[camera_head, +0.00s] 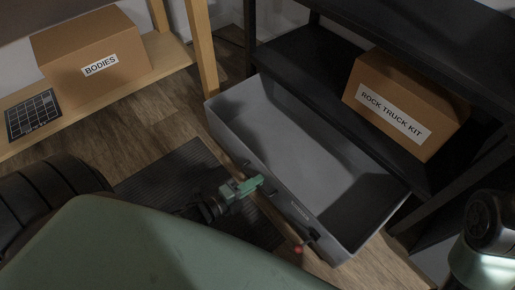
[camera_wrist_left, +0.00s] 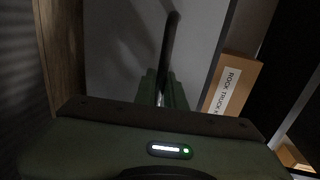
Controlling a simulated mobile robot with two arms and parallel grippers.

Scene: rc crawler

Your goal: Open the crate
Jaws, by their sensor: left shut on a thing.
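The grey crate (camera_head: 212,112) juts out of the black shelf unit in the head view, and its open top shows an empty-looking inside. A dark bar-like handle runs along its front wall. My left gripper (camera_head: 256,183) is at the front wall, shut on this handle. In the left wrist view the green fingers of my left gripper (camera_wrist_left: 163,88) close around the dark handle (camera_wrist_left: 171,40), with grey crate surface behind. My right gripper is not in view; only part of my right arm shows at the lower right of the head view.
A cardboard box marked ROCK TRUCK KIT (camera_head: 405,105) stands on the black shelf (camera_head: 300,58) behind the crate. A box marked BODIES (camera_head: 92,62) and a dark gridded panel (camera_head: 33,115) are on the wooden shelf at left. A dark mat (camera_head: 165,180) lies on the wooden floor.

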